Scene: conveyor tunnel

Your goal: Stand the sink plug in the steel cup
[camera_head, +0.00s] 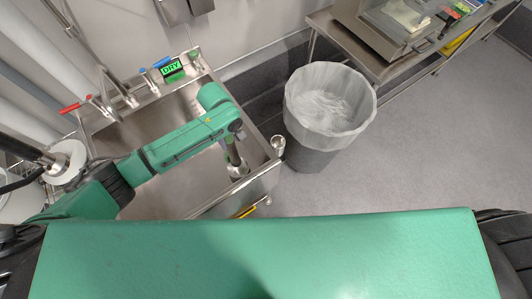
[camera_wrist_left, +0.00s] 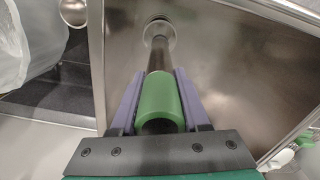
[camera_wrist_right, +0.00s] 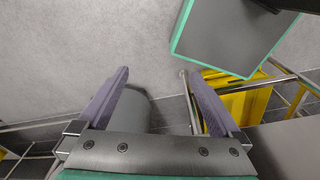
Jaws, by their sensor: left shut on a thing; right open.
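The sink plug has a green grip (camera_wrist_left: 160,98) and a dark shaft. My left gripper (camera_wrist_left: 153,100) is shut on the green grip in the left wrist view. The shaft runs down to a round steel piece (camera_wrist_left: 159,30) at the sink floor; I cannot tell whether the plug is seated there. In the head view my left gripper (camera_head: 232,152) reaches down into the sink's right part. The steel cup (camera_head: 278,142) is at the sink's right rim; it also shows in the left wrist view (camera_wrist_left: 73,12). My right gripper (camera_wrist_right: 160,95) is open and empty above the floor.
The steel sink (camera_head: 165,130) has taps and a green "DRY" sign (camera_head: 172,70) along its back. A lined bin (camera_head: 318,150) stands right of the cup. A shelf unit (camera_head: 385,62) is at the back right. A yellow object (camera_wrist_right: 240,100) is near my right gripper.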

